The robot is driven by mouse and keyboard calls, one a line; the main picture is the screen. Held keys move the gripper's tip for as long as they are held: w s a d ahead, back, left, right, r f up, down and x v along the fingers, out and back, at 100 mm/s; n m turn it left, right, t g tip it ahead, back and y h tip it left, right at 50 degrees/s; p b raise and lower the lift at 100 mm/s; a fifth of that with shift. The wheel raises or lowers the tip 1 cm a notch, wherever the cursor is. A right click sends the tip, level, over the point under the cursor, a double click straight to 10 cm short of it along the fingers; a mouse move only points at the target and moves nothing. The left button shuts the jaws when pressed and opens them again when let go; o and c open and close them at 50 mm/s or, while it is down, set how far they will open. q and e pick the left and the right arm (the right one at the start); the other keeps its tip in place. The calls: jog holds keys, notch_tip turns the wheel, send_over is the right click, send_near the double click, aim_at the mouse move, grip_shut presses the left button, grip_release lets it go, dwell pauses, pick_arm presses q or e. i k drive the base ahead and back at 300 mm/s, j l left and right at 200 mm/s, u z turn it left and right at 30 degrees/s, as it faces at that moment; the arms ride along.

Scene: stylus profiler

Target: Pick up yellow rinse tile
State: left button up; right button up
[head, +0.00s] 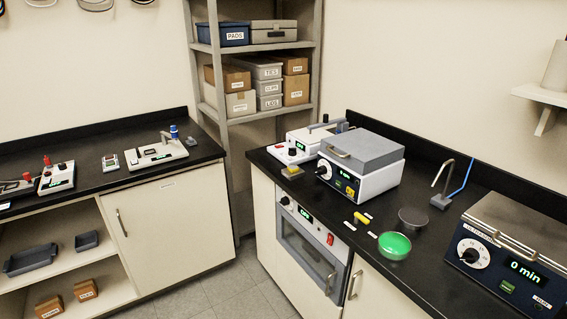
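Two small yellow objects lie on the black counter at the right in the head view. One is a flat yellow block (292,171) at the counter's left end, in front of a white device with a red knob. The other is a longer yellow piece (362,217) near the front edge, between small white labels. I cannot tell for certain which one is the rinse tile. Neither of my grippers is in view.
A green round dish (394,246) and a dark disc (412,217) sit right of the longer yellow piece. A grey-lidded box (361,161) stands behind it. A dark-blue timer unit (510,255) stands at the right. An oven (311,247) is below the counter.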

aim_at(293, 168)
jog(key=i+j, duration=0.25)
jog(key=i+j+z, duration=0.1)
jog(key=j, duration=0.35)
jog(key=i+j, duration=0.55)
jog(key=j, duration=0.25)
jog(key=i+j+z, duration=0.1)
jog(key=i+j, duration=0.15)
jog(key=j, duration=0.1)
